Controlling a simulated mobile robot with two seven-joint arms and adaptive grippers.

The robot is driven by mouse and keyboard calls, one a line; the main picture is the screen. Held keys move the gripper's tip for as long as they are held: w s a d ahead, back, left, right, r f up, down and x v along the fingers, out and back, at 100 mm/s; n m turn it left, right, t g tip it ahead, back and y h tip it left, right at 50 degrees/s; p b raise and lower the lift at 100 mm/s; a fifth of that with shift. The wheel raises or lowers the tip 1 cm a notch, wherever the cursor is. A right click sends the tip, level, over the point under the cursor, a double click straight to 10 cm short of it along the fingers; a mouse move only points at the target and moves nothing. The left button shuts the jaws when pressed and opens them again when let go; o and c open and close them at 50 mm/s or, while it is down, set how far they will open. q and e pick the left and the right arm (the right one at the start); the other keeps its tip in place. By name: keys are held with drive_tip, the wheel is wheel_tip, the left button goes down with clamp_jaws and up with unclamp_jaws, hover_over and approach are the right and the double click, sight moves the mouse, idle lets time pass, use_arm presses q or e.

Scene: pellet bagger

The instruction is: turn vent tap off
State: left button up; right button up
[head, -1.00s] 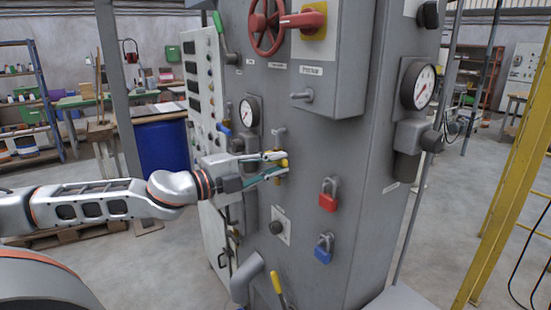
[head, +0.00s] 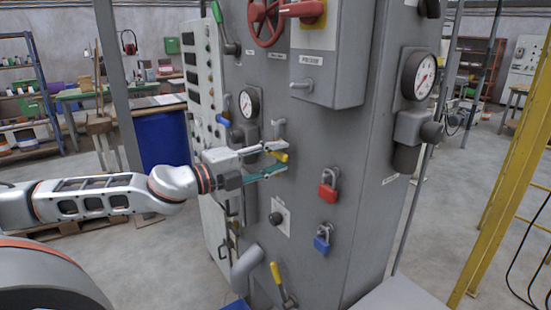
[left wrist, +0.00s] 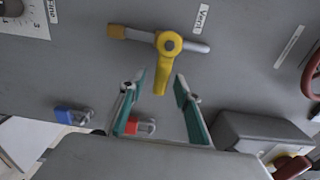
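The vent tap (head: 279,156) is on the front of the grey cabinet. In the left wrist view the yellow tap handle (left wrist: 162,72) lies across its short pipe (left wrist: 194,46), beside the "Vent" label (left wrist: 203,18). My left gripper (head: 279,160) is at the tap with its two fingers apart. In the left wrist view the tip of the handle reaches between the open fingertips (left wrist: 160,80), with gaps visible on both sides. My right gripper is not in view.
A red padlock (head: 328,186) and a blue padlock (head: 322,239) hang right of and below the tap. A pressure box (head: 328,62) juts out above.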

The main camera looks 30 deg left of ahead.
use_arm(q)
drive_tip(key=shift+r, duration=0.15)
wheel_tip(320, 180, up, 10)
idle(0.8)
